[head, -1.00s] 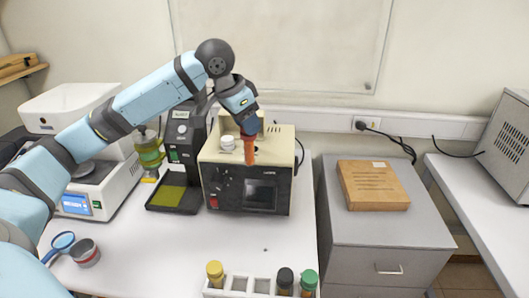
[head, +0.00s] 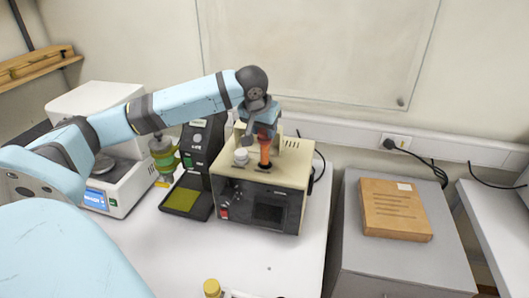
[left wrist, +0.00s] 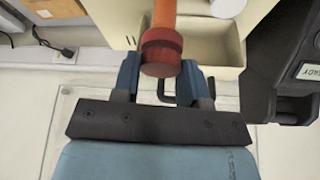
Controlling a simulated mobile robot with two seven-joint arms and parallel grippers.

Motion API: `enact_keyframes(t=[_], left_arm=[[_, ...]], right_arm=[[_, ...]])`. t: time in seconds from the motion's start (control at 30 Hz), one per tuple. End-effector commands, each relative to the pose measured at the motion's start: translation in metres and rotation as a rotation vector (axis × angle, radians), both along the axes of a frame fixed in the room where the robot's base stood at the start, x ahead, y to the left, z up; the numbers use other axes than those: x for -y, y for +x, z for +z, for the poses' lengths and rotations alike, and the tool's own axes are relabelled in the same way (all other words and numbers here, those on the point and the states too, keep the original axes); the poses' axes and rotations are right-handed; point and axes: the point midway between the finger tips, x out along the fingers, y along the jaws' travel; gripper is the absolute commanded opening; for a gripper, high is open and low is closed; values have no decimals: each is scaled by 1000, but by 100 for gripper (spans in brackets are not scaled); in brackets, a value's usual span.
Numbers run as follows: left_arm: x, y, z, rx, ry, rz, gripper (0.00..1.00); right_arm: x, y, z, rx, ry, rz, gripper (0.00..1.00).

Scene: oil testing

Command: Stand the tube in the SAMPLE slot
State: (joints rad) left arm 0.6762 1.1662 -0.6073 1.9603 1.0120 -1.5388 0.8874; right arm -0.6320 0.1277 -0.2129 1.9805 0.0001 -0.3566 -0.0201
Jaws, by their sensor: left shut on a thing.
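The tube (head: 265,151) is orange with a dark red cap, which shows in the left wrist view (left wrist: 161,52). My left gripper (head: 264,131) is shut on the tube at its cap, and the tube stands about upright. The tube's lower end is at a dark ring on top of the beige tester (head: 288,167). I cannot tell how deep it sits there, and no SAMPLE label is readable. In the left wrist view, the fingers (left wrist: 160,80) are on both sides of the cap. My right gripper is not in view.
A white knob-like piece (head: 240,156) stands on the tester just left of the tube. A black device (head: 197,145) stands close on the left, with a green-and-yellow bottle (head: 164,158) beyond. A yellow-capped vial (head: 212,288) is at the front. The table front right is clear.

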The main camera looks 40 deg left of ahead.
Motion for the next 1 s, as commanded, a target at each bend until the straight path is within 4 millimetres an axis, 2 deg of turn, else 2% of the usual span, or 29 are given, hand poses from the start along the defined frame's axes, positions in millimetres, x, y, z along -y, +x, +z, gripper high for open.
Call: enact_keyframes(t=[0.1,0.37,0.6,1.0], left_arm=[[0,0,-24,-2,1,-1,3],[0,0,-46,0,-1,-1,3],[1,0,-79,-1,-1,-1,3],[0,0,-87,0,-1,-1,3]], right_arm=[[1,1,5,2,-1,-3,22],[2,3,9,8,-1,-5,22],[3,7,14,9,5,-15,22],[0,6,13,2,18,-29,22]])
